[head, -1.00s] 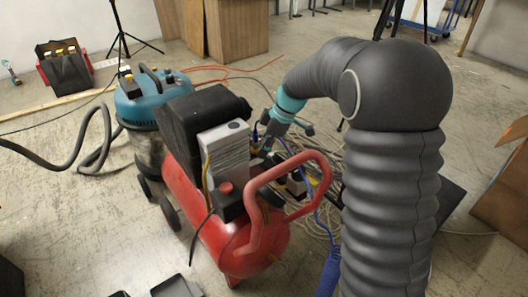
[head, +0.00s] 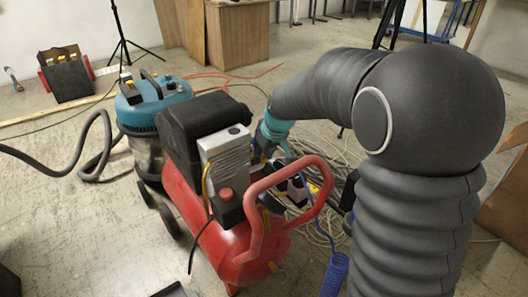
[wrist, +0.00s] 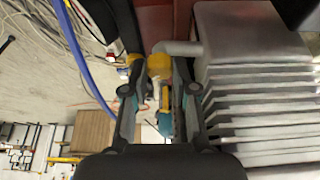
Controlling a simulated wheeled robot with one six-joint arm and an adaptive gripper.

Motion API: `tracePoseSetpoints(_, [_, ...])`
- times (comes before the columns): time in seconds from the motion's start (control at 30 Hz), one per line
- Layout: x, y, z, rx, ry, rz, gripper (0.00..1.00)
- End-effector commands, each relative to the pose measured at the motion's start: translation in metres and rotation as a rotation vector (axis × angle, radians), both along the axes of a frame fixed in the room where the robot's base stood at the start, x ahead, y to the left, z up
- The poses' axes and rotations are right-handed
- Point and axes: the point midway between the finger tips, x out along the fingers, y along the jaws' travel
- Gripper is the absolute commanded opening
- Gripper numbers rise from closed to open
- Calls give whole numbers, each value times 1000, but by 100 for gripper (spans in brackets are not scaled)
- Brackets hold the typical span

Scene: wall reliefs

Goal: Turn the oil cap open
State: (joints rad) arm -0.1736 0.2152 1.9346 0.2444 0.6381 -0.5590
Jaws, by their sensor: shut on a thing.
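A yellow cap (wrist: 172,65), which I take to be the oil cap, sits at the end of a short grey pipe (wrist: 182,47) beside the finned grey block in the wrist view. My gripper (wrist: 158,72) has one finger on each side of the yellow cap and is shut on it. Whether the cap has turned on the pipe cannot be told. In the head view my gripper is mostly hidden behind the red compressor (head: 215,235) and its grey finned block (head: 226,150); the cap cannot be made out there.
The compressor's red handle (head: 265,205) arches in front of my wrist. A blue coiled hose (head: 335,272) hangs at its right. Loose pale cables (head: 320,215) lie behind. A teal vacuum (head: 150,105) stands at the left, and the finned block (wrist: 255,85) is close to my right finger.

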Motion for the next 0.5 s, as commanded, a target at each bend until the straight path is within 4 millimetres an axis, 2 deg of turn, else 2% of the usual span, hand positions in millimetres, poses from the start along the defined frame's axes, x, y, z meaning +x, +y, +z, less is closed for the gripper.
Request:
tracePoseSetpoints(0.2, [-1,2,1,0,3,-122,0])
tracePoseSetpoints(0.5, [-2,2,-1,-1,4,-207,0])
